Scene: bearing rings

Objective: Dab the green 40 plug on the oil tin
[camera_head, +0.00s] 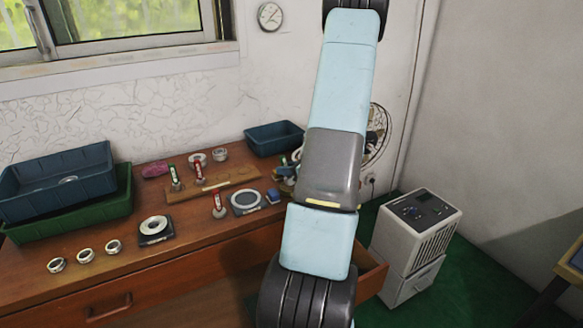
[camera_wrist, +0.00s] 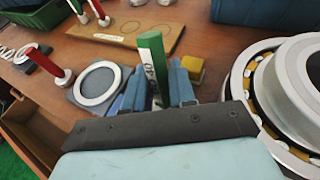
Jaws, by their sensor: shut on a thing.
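My gripper (camera_wrist: 156,92) is shut on the green 40 plug (camera_wrist: 151,58) in the wrist view. The plug's green handle stands up between the blue fingers, slightly tilted, with a 40 on its side; its lower end is hidden.
A large bearing (camera_wrist: 305,62) is close at the right. A red-handled plug (camera_wrist: 50,65) stands left of the dish, and a wooden board (camera_wrist: 137,32) with other plugs lies behind. A yellow block (camera_wrist: 192,68) is beside the gripper. Trays (camera_head: 70,215) and rings (camera_head: 86,255) are at the left.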

